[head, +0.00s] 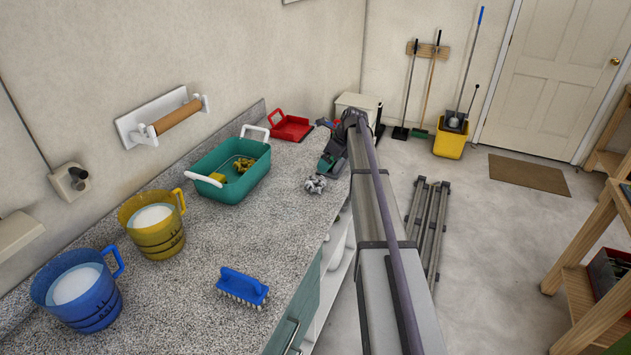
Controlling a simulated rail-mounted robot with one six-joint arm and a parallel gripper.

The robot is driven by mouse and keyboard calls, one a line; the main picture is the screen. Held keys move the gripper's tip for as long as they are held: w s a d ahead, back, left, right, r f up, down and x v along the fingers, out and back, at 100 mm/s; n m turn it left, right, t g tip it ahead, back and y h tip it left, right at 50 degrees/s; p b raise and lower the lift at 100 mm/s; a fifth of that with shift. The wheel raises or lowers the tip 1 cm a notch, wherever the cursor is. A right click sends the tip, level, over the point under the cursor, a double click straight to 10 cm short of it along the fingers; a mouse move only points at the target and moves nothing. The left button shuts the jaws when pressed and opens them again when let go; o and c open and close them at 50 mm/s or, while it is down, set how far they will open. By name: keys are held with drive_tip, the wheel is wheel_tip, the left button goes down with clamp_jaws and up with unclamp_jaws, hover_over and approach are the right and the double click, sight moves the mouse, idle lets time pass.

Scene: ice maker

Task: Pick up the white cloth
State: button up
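A crumpled white and grey cloth (316,184) lies on the speckled grey counter (265,220), near its right edge. My gripper (325,166) is at the far end of my arm, just above and behind the cloth in the head view. It appears dark and small here, and I cannot make out whether its fingers are apart or closed. A gap between gripper and cloth is hard to judge. The cloth shows on the counter surface.
A green tub (233,183) with yellow items stands left of the cloth. A red dustpan-like tray (290,127) lies behind. A yellow jug (155,238), blue jug (88,303) and blue brush (242,288) stand nearer. The counter between brush and cloth is clear.

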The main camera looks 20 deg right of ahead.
sight(318, 181)
drive_tip(key=b+x, duration=0.5)
drive_tip(key=shift+f, duration=0.45)
drive_tip(key=shift+w+f, duration=0.1)
drive_tip(key=shift+w, duration=0.1)
drive_tip(key=b+x, duration=0.5)
drive_tip(key=shift+w+f, duration=0.1)
drive_tip(key=shift+f, duration=0.05)
drive_tip(key=shift+r, duration=0.3)
drive_tip(key=c, duration=0.6)
wheel_tip(318, 181, up, 10)
drive_tip(key=p, duration=1)
